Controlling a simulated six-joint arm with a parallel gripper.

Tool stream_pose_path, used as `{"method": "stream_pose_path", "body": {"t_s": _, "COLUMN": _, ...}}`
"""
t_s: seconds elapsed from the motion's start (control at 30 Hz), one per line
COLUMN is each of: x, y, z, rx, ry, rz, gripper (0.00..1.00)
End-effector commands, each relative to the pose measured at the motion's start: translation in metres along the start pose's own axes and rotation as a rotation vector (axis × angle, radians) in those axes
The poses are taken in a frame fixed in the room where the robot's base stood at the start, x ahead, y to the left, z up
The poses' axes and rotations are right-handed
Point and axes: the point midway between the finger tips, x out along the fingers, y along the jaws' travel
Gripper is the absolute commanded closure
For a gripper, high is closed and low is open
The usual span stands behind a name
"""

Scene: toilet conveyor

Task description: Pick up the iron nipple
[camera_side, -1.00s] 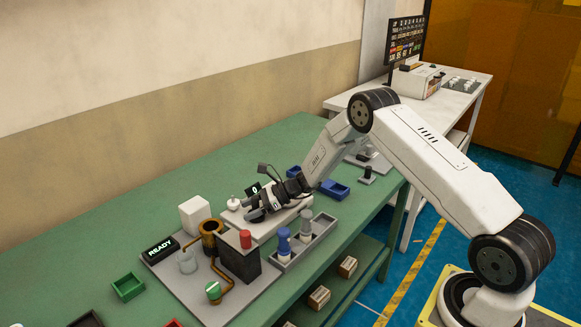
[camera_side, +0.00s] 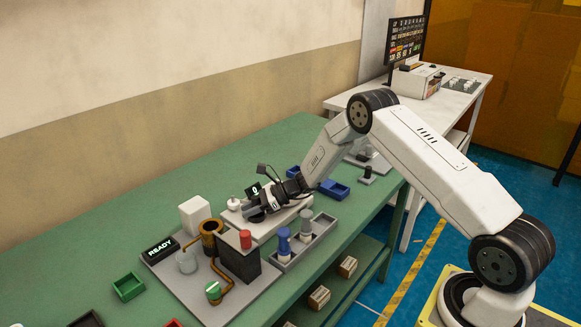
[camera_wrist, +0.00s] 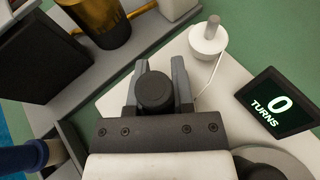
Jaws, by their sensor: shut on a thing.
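My gripper (camera_wrist: 155,93) is shut on the iron nipple (camera_wrist: 154,90), a dark, round-topped piece between the two grey fingers in the wrist view. The fingers press it from left and right. Its lower part is hidden. In the side view my gripper (camera_side: 256,214) is low over the white platform (camera_side: 270,227), with the nipple too small and dark to make out. I cannot tell whether the nipple touches the platform.
A display reading 0 TURNS (camera_wrist: 275,103) and a white knob-topped piece (camera_wrist: 207,42) stand close on the right. A black block (camera_side: 240,262), brass cup (camera_side: 211,238) and grey tray (camera_side: 307,242) with blue and grey tools are near. Free green table lies behind.

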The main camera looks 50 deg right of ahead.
Motion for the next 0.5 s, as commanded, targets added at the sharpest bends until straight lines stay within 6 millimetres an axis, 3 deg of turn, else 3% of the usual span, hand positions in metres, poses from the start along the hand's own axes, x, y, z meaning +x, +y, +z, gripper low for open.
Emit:
{"method": "stream_pose_path", "body": {"t_s": 0.27, "x": -0.001, "y": 0.000, "z": 0.003, "rx": -0.001, "ry": -0.001, "rz": 0.000, "gripper": 1.00}}
{"method": "stream_pose_path", "body": {"t_s": 0.5, "x": -0.007, "y": 0.000, "z": 0.017, "rx": -0.002, "ry": -0.001, "rz": -0.002, "gripper": 1.00}}
